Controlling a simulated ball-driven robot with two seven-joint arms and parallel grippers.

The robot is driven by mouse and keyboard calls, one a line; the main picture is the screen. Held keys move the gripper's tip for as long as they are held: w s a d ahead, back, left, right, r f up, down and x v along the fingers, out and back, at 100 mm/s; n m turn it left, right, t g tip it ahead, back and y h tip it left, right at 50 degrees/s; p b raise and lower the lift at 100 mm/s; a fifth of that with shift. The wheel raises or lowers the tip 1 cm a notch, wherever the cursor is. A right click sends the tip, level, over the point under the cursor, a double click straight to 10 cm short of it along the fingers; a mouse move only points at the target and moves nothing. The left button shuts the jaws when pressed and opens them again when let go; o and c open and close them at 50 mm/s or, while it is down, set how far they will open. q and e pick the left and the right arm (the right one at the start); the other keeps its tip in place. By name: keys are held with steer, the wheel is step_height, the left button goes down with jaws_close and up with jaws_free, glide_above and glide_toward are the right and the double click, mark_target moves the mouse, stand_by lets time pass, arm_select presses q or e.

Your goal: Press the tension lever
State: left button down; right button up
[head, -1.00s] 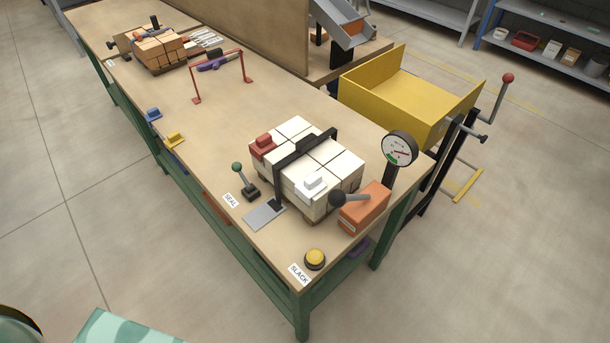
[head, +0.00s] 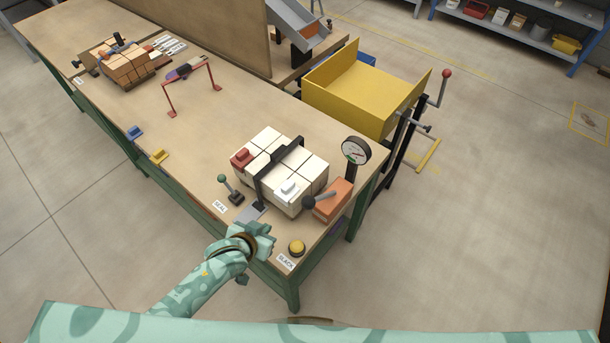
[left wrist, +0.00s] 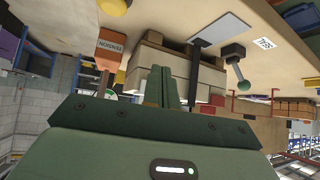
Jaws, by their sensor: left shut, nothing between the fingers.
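The tension lever (head: 325,199) has a dark ball knob on a short grey arm and comes out of an orange box (head: 334,203) at the bench's near right corner. In the left wrist view, which is upside down, the orange box (left wrist: 111,40) carries a label reading TENSION. My left gripper (head: 268,232) is at the bench's front edge, left of the lever and apart from it. Its fingers (left wrist: 162,87) are together and empty in the left wrist view. The strapped pale brick stack (head: 275,165) stands behind the gripper. My right gripper is not in view.
A yellow button (head: 297,248) by the SLACK label and a green-knobbed lever (head: 229,187) by the SEAL label flank my left gripper. A gauge (head: 356,150) stands behind the orange box. A yellow bin (head: 360,95) is beyond the bench.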

arm_select(q)
steer(key=w+d+r+n+h+p, duration=0.1)
steer(key=d+r, duration=0.2)
steer(key=r, duration=0.6)
steer(key=w+d+r+n+t+p, duration=0.1)
steer(key=d+r, duration=0.3)
steer(key=r, duration=0.5)
steer(key=shift+d+n+t+h+p, duration=0.15)
steer(key=shift+n+t+h+p, duration=0.2)
steer(key=shift+n, duration=0.25)
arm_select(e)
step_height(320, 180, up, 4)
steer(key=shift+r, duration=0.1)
arm_select(q)
steer(key=b+x, duration=0.2)
steer(key=x, duration=0.9)
steer(key=s, duration=0.1)
steer(key=s+f, duration=0.1)
steer(key=s, duration=0.1)
steer(key=s+p, duration=0.1)
steer(key=shift+s+a+f, duration=0.2)
steer(key=shift+a+f, duration=0.05)
steer(key=shift+f, duration=0.05)
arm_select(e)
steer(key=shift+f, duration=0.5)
arm_select(q)
steer(key=shift+w+f, duration=0.1)
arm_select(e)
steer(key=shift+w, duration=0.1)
